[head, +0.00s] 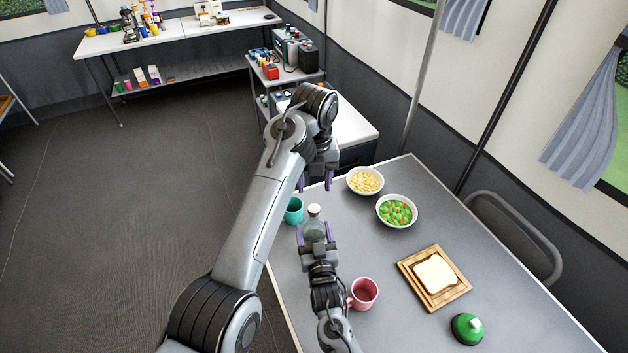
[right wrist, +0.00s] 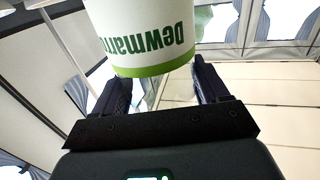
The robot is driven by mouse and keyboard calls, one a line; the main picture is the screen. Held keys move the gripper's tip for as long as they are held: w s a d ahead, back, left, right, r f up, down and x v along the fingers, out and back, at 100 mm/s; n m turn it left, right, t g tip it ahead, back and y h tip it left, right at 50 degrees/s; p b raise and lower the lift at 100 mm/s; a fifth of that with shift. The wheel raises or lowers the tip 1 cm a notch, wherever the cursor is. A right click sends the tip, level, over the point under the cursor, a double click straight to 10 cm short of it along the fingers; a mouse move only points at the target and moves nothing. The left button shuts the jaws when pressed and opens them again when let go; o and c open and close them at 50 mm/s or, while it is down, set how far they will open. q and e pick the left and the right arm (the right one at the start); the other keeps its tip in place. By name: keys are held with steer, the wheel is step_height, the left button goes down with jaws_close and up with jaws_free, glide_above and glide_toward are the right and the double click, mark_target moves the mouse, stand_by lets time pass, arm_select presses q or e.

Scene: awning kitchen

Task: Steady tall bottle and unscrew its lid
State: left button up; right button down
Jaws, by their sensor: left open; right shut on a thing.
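The tall bottle (head: 314,228) stands on the grey table, with a pale lid (head: 314,210) on top. My right gripper (head: 315,233) is shut around the bottle's body from the near side. The right wrist view shows the bottle's white label (right wrist: 150,35) with a green band, close above the right fingers (right wrist: 160,92). My left gripper (head: 315,182) is open and empty, fingers pointing down, above and beyond the lid in the picture. Its arm crosses the head view from the lower left. The lower bottle is hidden by my right gripper.
A teal cup (head: 293,211) stands just left of the bottle, and a pink mug (head: 363,293) stands near the right wrist. Two food bowls, pasta (head: 365,181) and vegetables (head: 397,212), lie to the right. Bread on a wooden board (head: 458,299) and a green object (head: 467,329) are farther right.

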mark_target(314, 208)
arm_select(q)
steer(key=shift+s+f+m, duration=0.1)
steer(key=shift+f+m, duration=0.2)
steer(key=shift+f, duration=3.75)
